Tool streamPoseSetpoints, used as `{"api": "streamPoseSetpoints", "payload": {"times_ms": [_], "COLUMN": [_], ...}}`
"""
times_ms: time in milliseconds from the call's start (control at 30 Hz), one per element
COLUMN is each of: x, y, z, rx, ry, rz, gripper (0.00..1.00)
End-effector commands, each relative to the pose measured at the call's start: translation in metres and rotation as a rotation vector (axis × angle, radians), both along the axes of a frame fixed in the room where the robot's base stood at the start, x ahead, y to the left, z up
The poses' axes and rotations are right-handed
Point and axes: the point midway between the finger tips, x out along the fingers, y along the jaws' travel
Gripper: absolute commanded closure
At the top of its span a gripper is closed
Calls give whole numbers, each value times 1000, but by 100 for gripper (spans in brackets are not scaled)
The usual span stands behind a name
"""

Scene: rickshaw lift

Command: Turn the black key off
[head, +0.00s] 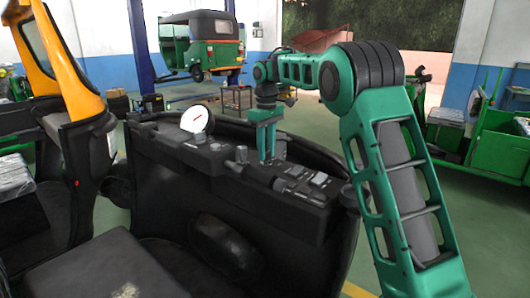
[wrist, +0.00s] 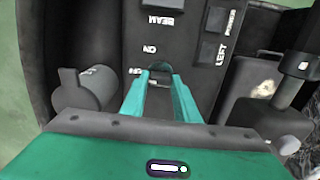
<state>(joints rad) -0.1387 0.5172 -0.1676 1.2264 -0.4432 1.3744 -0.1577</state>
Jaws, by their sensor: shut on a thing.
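The black key (wrist: 160,75) is a small dark piece on the black dashboard panel, mostly hidden between my fingertips in the wrist view. My gripper (wrist: 160,70) is shut on it, its two green fingers reaching in from either side. An ON label (wrist: 149,50) shows just above the fingertips, and a second label (wrist: 135,70) to their left is partly covered. In the head view my gripper (head: 268,158) points straight down onto the top of the dashboard (head: 215,157). The key itself cannot be made out there.
Labelled switches (head: 320,180) sit to the right of my gripper on the dashboard. A round white gauge (head: 195,120) stands to its left. In the wrist view a grey knob (wrist: 82,88) is at left.

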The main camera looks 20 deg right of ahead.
Motion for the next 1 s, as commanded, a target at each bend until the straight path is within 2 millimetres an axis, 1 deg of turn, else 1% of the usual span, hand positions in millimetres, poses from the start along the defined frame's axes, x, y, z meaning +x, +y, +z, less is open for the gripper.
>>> {"api": "streamPoseSetpoints", "payload": {"times_ms": [233, 667, 700, 733, 767, 1000], "x": [2, 2, 2, 2, 2, 1], "y": [-2, -3, -3, -3, -3, -2], "z": [2, 3, 3, 2, 2, 1], "rx": [0, 0, 0, -1, 0, 0], "ry": [-7, -9, -9, -8, -7, -4], "rz": [49, 54, 53, 53, 53, 55], "gripper": [94, 94, 62, 55, 53, 53]}}
